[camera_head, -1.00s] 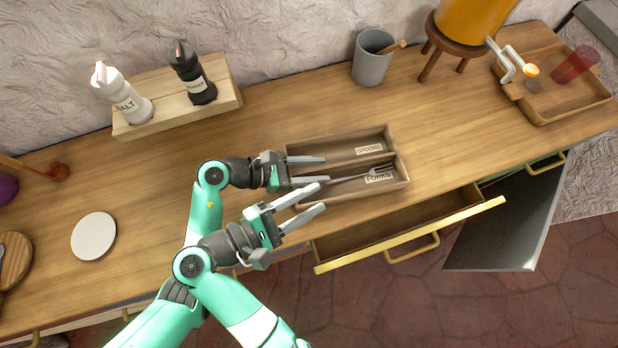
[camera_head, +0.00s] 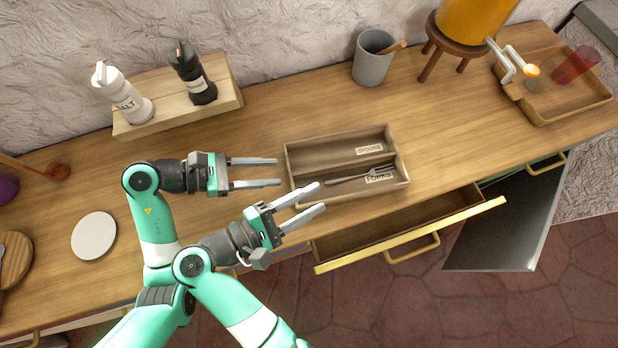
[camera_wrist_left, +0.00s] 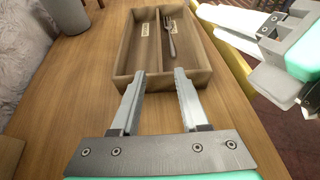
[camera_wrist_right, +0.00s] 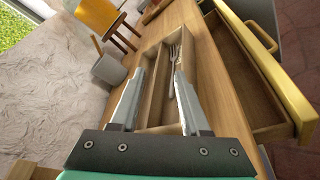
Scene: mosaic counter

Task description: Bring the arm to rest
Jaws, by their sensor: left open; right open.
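My left gripper (camera_head: 279,171) is open and empty above the counter, just left of the wooden cutlery tray in the head view. My right gripper (camera_head: 321,197) is open and empty near the tray's front left corner, over the counter's front edge. The cutlery tray (camera_head: 290,165) has two compartments labelled SPOONS and FORKS. A fork (camera_head: 350,177) lies in the front FORKS compartment; it also shows in the left wrist view (camera_wrist_left: 171,40). The SPOONS compartment looks empty. In the right wrist view the tray (camera_wrist_right: 205,70) lies beyond my right fingers.
An open drawer (camera_head: 400,238) juts out below the tray, with an open cabinet door (camera_head: 510,225) to its right. Salt (camera_head: 125,100) and pepper (camera_head: 195,80) shakers stand on a wooden stand behind. A grey cup (camera_head: 372,65) stands at the back. A white disc (camera_head: 94,236) lies left.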

